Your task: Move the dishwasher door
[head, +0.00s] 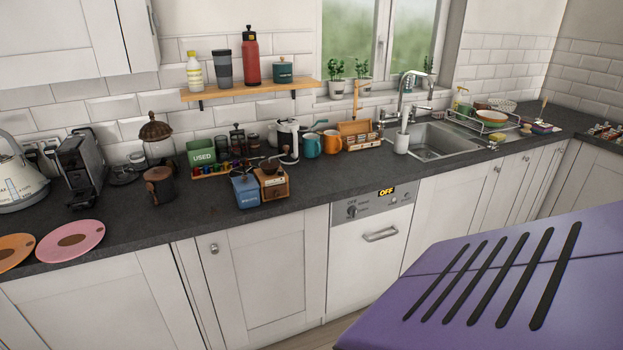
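The dishwasher door (362,266) is a white front panel under the worktop, left of the sink. It looks shut, upright and about flush with the cabinets beside it. A silver bar handle (381,234) sits near its top. The door's lower right is partly cut off from view. Neither of my grippers is in view.
A dark worktop (330,185) runs above white cabinets (250,275). Grinders, mugs and a sink (440,142) stand along it. A large purple surface with black strips covers the lower right; I cannot tell whether it is part of me. A little floor (318,334) shows below.

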